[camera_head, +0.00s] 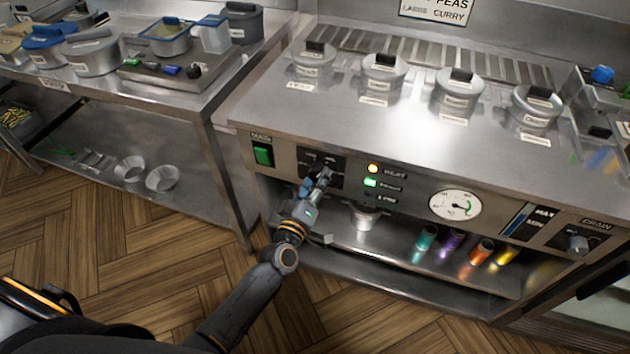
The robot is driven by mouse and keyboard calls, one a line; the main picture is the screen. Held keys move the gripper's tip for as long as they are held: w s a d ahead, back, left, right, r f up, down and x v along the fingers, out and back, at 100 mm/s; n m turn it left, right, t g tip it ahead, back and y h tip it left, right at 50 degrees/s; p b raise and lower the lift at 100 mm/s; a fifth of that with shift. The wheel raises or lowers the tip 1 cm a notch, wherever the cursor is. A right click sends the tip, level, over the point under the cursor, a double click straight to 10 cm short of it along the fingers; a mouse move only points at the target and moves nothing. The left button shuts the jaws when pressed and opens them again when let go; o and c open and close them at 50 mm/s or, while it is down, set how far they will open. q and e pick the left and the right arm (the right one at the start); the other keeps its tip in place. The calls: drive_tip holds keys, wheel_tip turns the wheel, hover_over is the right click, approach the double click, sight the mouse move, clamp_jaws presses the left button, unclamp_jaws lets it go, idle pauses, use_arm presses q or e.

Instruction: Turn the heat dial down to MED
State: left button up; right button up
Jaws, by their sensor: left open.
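The range's front panel (405,207) faces me. My left gripper (318,180) is at a dark dial plate (335,160) on the left of that panel, right of a green switch (263,155). The gripper is open, with its fingers right in front of the plate. They cover most of the dial there, so its setting cannot be read, and I cannot tell whether they touch it. An amber lamp (373,169) labelled HEAT and a green lamp (370,183) are lit to the right. My right gripper is not in view.
A round gauge (455,205), a MAX strip (517,220) and a DRAIN knob (577,244) are farther right. Lidded pots (460,92) stand on the range top. Several coloured bottles (451,243) and a metal cup (365,217) are on the shelf below. Wooden floor is clear at left.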

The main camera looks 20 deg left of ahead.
use_arm(q)
drive_tip(key=s, duration=1.2)
drive_tip(key=shift+a+f, duration=0.15)
drive_tip(key=shift+a, duration=0.15)
drive_tip(key=s+f+m+g, duration=0.3)
drive_tip(key=s+f, duration=0.2)
drive_tip(key=f, duration=0.5)
drive_tip(key=s+f+m+g, duration=0.2)
drive_tip(key=s+f+g, duration=0.15)
drive_tip(key=f, duration=0.75)
drive_tip(key=s+f+m+g, duration=0.3)
drive_tip(key=s+f, duration=0.3)
drive_tip(key=f, duration=0.4)
drive_tip(key=s+a+f+m+g, duration=0.1)
drive_tip(key=s+a+f+g, duration=0.1)
drive_tip(key=s+f, duration=0.2)
drive_tip(key=s+a+f+m+g, duration=0.1)
drive_tip(key=s+f, duration=0.4)
drive_tip(key=s, duration=0.6)
drive_tip(key=s+a+f+m+g+y, duration=0.1)
drive_tip(key=s+a+f+m+g, duration=0.1)
drive_tip(key=s, duration=0.6)
wheel_tip(320, 180, down, 2)
drive_tip(key=a+g, duration=0.1)
drive_tip(key=g, duration=0.1)
drive_tip(key=shift+s+f+g, duration=0.2)
drive_tip(key=shift+g, duration=0.15)
